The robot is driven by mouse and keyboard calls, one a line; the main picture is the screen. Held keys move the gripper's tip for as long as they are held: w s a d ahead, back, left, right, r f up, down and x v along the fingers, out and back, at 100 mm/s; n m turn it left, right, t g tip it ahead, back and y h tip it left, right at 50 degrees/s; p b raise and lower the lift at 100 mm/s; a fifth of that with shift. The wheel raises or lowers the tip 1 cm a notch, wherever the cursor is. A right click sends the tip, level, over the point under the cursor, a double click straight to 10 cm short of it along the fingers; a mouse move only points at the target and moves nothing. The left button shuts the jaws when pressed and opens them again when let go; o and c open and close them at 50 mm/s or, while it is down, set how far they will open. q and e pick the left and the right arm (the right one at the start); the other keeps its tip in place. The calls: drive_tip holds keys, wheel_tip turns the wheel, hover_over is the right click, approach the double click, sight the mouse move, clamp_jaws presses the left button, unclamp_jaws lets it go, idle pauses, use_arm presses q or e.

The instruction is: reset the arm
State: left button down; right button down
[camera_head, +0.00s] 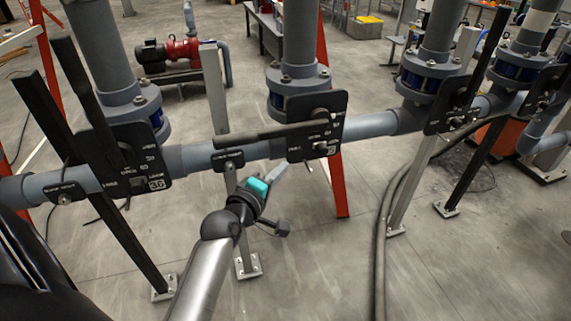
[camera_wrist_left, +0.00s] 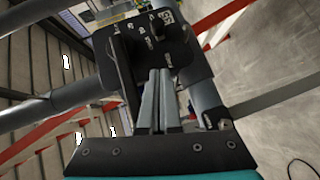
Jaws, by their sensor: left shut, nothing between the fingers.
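My left arm (camera_head: 205,275) reaches up from the bottom of the head view. Its gripper (camera_head: 277,173) is just below and in front of the middle valve's black plate (camera_head: 322,144). The two grey fingers (camera_wrist_left: 157,98) are shut together and empty in the left wrist view. They point toward a black valve plate (camera_wrist_left: 175,45) with white markings. Whether the fingertips touch it I cannot tell. The middle valve's dark handle (camera_head: 262,133) lies roughly level, to the left along the pipe. My right gripper is not in view.
A grey horizontal pipe (camera_head: 372,124) with several upright branches crosses ahead. The left valve's black handle (camera_head: 88,92) and the right valve's handle (camera_head: 490,55) stand raised. Metal posts (camera_head: 245,225), a red beam (camera_head: 338,185) and floor hoses (camera_head: 384,210) are nearby. Bare floor (camera_head: 480,265) lies at lower right.

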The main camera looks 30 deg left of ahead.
use_arm(q)
drive_tip(key=shift+s, duration=0.15)
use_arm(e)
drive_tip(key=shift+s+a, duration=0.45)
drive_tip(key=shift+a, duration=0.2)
